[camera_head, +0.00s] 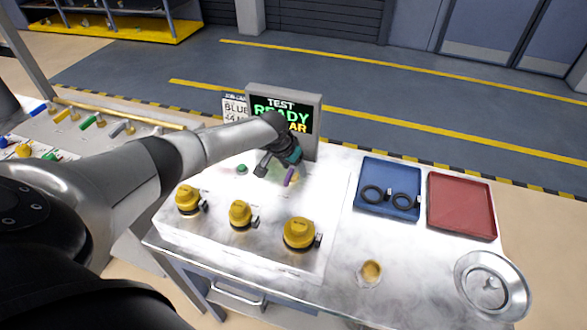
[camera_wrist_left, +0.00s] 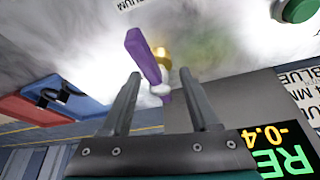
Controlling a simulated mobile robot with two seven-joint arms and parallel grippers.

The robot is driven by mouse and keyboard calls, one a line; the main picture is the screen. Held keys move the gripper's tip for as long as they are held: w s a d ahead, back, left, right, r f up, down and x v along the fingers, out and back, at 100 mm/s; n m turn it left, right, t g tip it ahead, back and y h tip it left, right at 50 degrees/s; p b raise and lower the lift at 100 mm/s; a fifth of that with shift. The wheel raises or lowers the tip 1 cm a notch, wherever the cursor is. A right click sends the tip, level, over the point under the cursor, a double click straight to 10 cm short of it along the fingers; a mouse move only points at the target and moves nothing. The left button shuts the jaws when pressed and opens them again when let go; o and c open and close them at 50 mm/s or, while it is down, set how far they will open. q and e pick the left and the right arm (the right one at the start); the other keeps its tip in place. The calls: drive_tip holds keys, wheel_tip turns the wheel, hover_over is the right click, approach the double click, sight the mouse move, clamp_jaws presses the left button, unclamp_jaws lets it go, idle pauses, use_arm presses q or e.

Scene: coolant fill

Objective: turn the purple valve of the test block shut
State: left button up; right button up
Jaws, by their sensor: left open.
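The purple valve (camera_head: 289,177) is a flat purple lever on a brass stem, at the back of the pale metal test block (camera_head: 265,255), in front of the display. In the left wrist view the purple valve (camera_wrist_left: 142,54) runs lengthwise between the fingers, with its brass fitting just beyond. My left gripper (camera_head: 277,168) reaches in over the block from the left and is open around the lever. In the left wrist view the left gripper (camera_wrist_left: 160,76) has clear gaps on both sides of the lever. My right gripper is not in view.
A display (camera_head: 285,112) reading TEST READY stands close behind the gripper. Yellow knobs (camera_head: 299,233) line the block's front, and a green button (camera_head: 242,169) lies left of the valve. A blue tray (camera_head: 390,210) with black rings, a red tray (camera_head: 461,231) and a round metal dish (camera_head: 464,283) are right.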

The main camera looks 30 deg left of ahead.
use_arm(q)
drive_tip(key=shift+c, duration=0.2)
clamp_jaws()
idle(0.4)
